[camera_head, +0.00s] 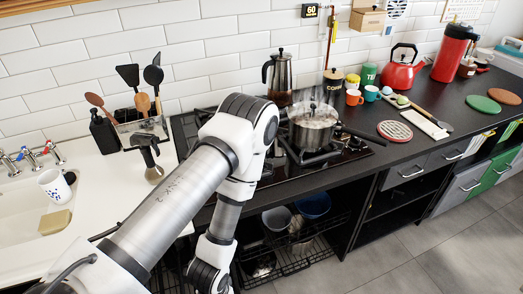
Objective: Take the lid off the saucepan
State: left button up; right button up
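The steel saucepan (312,136) stands on the gas hob (352,153), with its dark handle pointing right. A see-through lid (313,115) appears to sit on top of it, with a small knob at its middle. Faint steam seems to hang around it. My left arm comes in from the lower left, rises in front of the hob's left part and bends down again. Its wrist runs toward the bottom edge, left of and well below the saucepan, and its gripper is out of frame. My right arm and gripper are not in view.
A coffee pot (279,77) stands behind the saucepan. A copper-lidded black canister (333,84), mugs (354,97) and a red kettle (402,71) stand to the right. A striped round trivet (394,131) lies on dark counter, with some free room around it.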

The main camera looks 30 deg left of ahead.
aim_at(307, 114)
jog(key=k+j+u, duration=0.1)
jog(key=k+j, duration=0.15)
jog(key=k+j+u, duration=0.15)
jog(key=j, duration=0.3)
jog(key=l+u, duration=0.45)
jog(key=l, duration=0.75)
